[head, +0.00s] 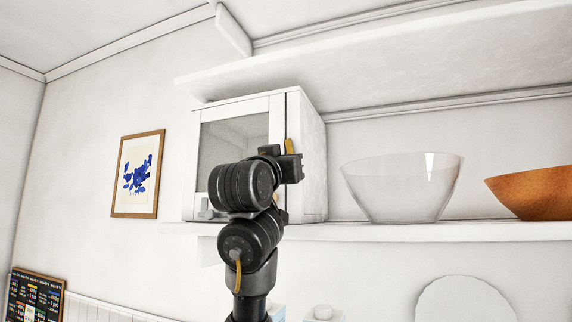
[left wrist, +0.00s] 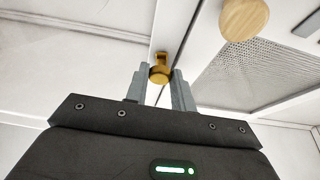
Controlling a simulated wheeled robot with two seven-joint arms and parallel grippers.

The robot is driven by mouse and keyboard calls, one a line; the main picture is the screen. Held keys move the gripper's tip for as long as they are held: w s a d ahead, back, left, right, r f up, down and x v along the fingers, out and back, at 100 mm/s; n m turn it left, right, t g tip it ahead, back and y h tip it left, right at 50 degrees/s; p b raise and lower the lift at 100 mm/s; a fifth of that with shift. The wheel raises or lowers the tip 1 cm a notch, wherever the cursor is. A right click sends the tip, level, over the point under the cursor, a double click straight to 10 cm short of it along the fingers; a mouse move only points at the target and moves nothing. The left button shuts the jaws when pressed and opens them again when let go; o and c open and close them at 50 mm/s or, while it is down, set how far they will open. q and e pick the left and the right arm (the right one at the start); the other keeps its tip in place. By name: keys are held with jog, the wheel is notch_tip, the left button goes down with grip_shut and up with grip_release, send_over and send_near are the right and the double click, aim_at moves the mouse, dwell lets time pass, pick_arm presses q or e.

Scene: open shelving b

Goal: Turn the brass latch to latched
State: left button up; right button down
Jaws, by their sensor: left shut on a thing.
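The brass latch (head: 289,146) is on the front of a white cabinet (head: 313,155), at the right edge of the door. In the head view it shows as a short upright yellow strip, partly hidden behind my gripper. In the left wrist view the brass latch (left wrist: 159,74) sits between my left gripper's two grey fingers (left wrist: 160,88), at their tips. My left gripper (head: 290,167) is shut on it. My arm hides part of the door. Whether the latch is latched is unclear. My right gripper is not in view.
The cabinet stands on a white shelf (head: 440,232) beneath an upper shelf (head: 390,75). A clear glass bowl (head: 400,190) and an orange-brown bowl (head: 535,193) stand to its right. A round wooden knob (left wrist: 244,18) is close right of the latch in the wrist view.

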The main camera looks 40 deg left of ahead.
pick_arm(q)
jog(key=shift+n+b, duration=0.5)
jog(key=shift+n+g+y+b, duration=0.3)
jog(key=shift+n+y+b, duration=0.15)
jog(key=shift+n+y, duration=0.05)
dwell(0.9)
jog(key=o, duration=1)
jog(key=shift+b+v, duration=3.6)
jog(key=shift+v, duration=1.8)
